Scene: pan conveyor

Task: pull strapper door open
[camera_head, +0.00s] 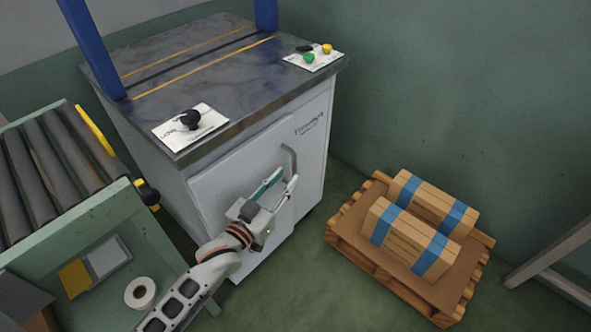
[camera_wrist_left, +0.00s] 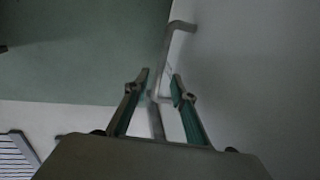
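The strapper is a white cabinet with a dark metal top (camera_head: 200,65). Its light grey door (camera_head: 222,172) is on the front face and looks shut. A vertical grey bar handle (camera_head: 291,160) stands near the door's right edge. My left gripper (camera_head: 283,183) is at the handle, its fingers partly hiding the lower part. In the left wrist view the handle (camera_wrist_left: 165,58) runs between the two open fingertips (camera_wrist_left: 159,85), with a gap visible on at least one side. Whether a finger touches it I cannot tell. My right gripper is in neither view.
A roller conveyor (camera_head: 50,160) and a green bench with a tape roll (camera_head: 141,292) stand at the left. A wooden pallet (camera_head: 385,272) with blue-strapped boxes (camera_head: 412,238) sits on the floor at the right. Some floor is free between cabinet and pallet.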

